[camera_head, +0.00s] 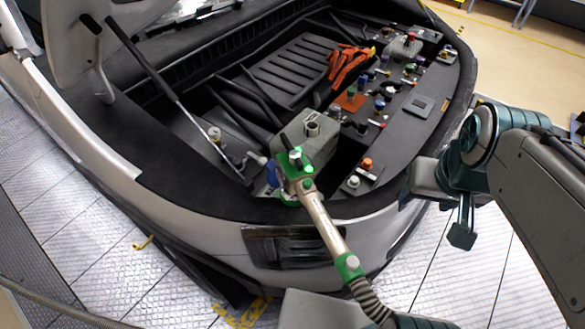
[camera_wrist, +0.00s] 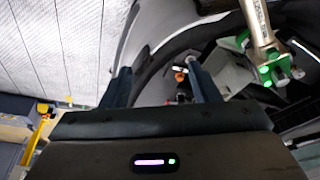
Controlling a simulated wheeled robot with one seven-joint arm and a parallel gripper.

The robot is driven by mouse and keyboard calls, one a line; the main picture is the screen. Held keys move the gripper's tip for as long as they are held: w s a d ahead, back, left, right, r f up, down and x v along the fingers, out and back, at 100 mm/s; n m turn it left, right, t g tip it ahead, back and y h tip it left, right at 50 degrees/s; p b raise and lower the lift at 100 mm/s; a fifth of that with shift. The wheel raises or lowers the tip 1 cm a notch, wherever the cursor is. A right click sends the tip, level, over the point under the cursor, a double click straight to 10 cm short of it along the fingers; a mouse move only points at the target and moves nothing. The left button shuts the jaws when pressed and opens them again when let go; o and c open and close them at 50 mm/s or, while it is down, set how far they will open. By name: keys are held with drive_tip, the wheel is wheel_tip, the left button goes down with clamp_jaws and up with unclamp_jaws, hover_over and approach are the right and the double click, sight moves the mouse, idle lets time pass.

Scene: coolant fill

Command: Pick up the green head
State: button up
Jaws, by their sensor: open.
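The green head (camera_head: 297,163) is a green fitting with pale knobs and a dark lever at the top end of a tan metal tube. It leans over the front edge of the open car bay, in front of a grey tank. In the wrist view the green head (camera_wrist: 268,74) is at the upper right, outside and to the right of my fingers. My gripper (camera_head: 434,214) is to the right of the head in the head view, apart from it. Its two fingers also show in the wrist view (camera_wrist: 163,86), spread with nothing held between them.
The grey tank (camera_head: 312,138) has an open neck on top. Several coloured caps, an orange bundle (camera_head: 348,64) and an orange-capped part (camera_head: 367,164) lie in the bay. A prop rod (camera_head: 150,66) crosses the left side. A ribbed hose (camera_head: 368,299) continues below the tube.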

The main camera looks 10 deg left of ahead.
drive_tip(key=w+a+f+n+g+y+b, duration=0.2)
drive_tip(key=w+a+g+b, duration=0.1)
drive_tip(key=w+a, duration=0.15)
drive_tip(key=n+g+y+b, duration=0.3)
drive_tip(key=n+g+b, duration=0.1)
drive_tip(key=n, duration=0.1)
approach(320, 204)
drive_tip(key=x, duration=0.6)
drive_tip(key=shift+w+a+f, duration=0.15)
drive_tip(key=shift+w+a, duration=0.05)
drive_tip(key=shift+a, duration=0.05)
drive_tip(key=shift+s+d+p+x, duration=0.1)
drive_tip(key=shift+p+x, duration=0.2)
drive_tip(key=shift+x, duration=1.1)
drive_tip(key=shift+s+d+p+x, duration=0.15)
drive_tip(key=shift+p+x, duration=0.15)
drive_tip(key=shift+x, duration=1.1)
clamp_jaws()
